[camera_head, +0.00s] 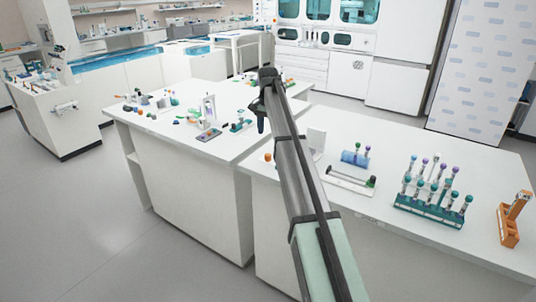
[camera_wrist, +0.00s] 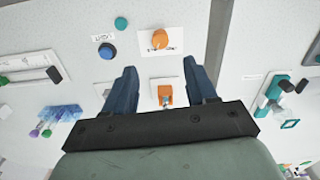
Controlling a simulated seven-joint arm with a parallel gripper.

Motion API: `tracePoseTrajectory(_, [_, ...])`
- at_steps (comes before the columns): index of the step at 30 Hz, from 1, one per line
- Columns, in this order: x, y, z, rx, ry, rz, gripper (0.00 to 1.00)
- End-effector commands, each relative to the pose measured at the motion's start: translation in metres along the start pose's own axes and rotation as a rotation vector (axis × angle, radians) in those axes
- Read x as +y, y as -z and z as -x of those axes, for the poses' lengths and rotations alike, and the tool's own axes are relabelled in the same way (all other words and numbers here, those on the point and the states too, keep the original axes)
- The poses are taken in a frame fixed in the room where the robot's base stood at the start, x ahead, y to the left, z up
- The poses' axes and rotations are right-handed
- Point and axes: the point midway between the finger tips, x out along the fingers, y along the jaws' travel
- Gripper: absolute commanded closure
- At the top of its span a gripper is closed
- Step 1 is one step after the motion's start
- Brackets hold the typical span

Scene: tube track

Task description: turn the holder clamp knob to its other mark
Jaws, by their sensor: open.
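In the wrist view an orange knob (camera_wrist: 160,39) sits on a white plate with small dark marks beneath it. I take it for the clamp knob, but the print is too small to read and its setting cannot be told. A smaller orange holder-like part (camera_wrist: 166,94) on another white plate shows between my fingers. My gripper (camera_wrist: 160,68) is open and empty, its two dark fingers apart and short of the knob in the picture. In the head view my gripper (camera_head: 261,118) hangs over the benches, its fingers not clear.
In the wrist view a blue knob (camera_wrist: 107,51) and a teal knob (camera_wrist: 121,23) lie left of the orange knob. In the head view a teal tube rack (camera_head: 428,212) and an orange stand (camera_head: 509,232) occupy the right bench. A bench edge gap (camera_wrist: 215,35) runs right of the knob.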

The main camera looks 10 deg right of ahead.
Motion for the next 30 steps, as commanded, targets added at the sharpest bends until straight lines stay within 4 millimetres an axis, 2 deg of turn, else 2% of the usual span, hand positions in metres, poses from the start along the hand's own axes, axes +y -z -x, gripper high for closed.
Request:
tracePoseTrajectory(1, [0.001,-0.001,-0.011,-0.002,-0.001,0.000,0.44])
tracePoseTrajectory(6, [0.001,-0.001,-0.041,-0.001,-0.001,-0.001,0.44])
tracePoseTrajectory(15, [0.000,-0.001,-0.088,0.000,0.000,-0.002,0.44])
tracePoseTrajectory(21, [0.000,0.000,-0.105,0.000,0.000,-0.003,0.44])
tracePoseTrajectory(30, [-0.001,0.000,-0.111,0.001,0.001,-0.003,0.44])
